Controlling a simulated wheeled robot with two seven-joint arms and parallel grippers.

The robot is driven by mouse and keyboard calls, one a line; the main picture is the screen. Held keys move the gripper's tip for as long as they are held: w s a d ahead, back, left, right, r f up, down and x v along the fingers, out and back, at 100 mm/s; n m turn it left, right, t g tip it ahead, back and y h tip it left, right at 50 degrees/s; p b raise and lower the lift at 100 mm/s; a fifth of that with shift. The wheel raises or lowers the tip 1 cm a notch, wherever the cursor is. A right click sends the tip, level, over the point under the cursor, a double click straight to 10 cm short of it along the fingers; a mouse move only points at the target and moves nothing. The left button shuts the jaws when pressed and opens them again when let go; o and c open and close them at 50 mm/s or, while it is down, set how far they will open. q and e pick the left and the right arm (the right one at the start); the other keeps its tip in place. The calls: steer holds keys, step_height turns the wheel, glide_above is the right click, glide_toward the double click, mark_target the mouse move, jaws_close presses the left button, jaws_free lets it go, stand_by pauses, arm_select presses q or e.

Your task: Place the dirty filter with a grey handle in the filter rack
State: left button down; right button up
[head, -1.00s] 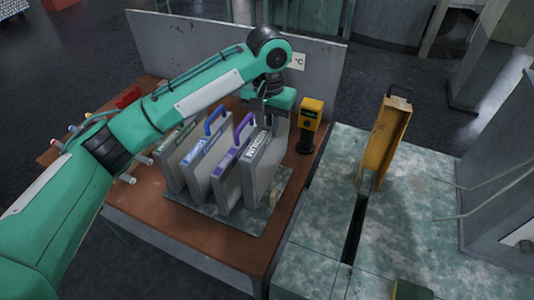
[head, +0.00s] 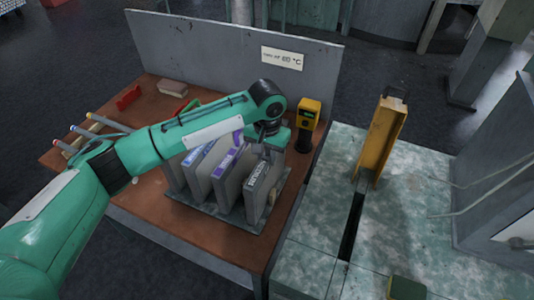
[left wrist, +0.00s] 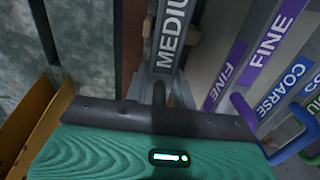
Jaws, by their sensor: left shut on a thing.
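The grey-handled filter (head: 252,195), a grey panel with a white-on-grey label, stands upright at the right end of the row in the filter rack (head: 283,188). Its label (left wrist: 172,38) reads "MEDIU…" in the left wrist view. My left gripper (head: 270,148) is at its top edge, shut on its handle. The gripper (left wrist: 160,95) hides most of the handle in the left wrist view. My arm and the panel hide exactly how the filter's lower edge sits on the rack. My right gripper is not in view.
Filters with purple (head: 228,160) and blue (head: 197,155) labels stand close to its left. A yellow device (head: 308,113) stands just right of the rack. An upright yellow frame (head: 382,135) stands by a dark slot (head: 352,228) in the right bench.

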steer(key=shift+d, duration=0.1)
arm_select(q)
steer(key=c, duration=1.2)
jaws_free()
steer(key=shift+f, duration=0.1)
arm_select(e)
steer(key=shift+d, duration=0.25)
arm_select(q)
steer(key=shift+o, duration=0.2)
steer(key=shift+r, duration=0.45)
step_height(320, 180, up, 11)
steer(key=b, duration=0.3)
steer(key=shift+f+b, duration=0.2)
steer(key=shift+b, duration=0.15)
steer(key=shift+r, duration=0.4)
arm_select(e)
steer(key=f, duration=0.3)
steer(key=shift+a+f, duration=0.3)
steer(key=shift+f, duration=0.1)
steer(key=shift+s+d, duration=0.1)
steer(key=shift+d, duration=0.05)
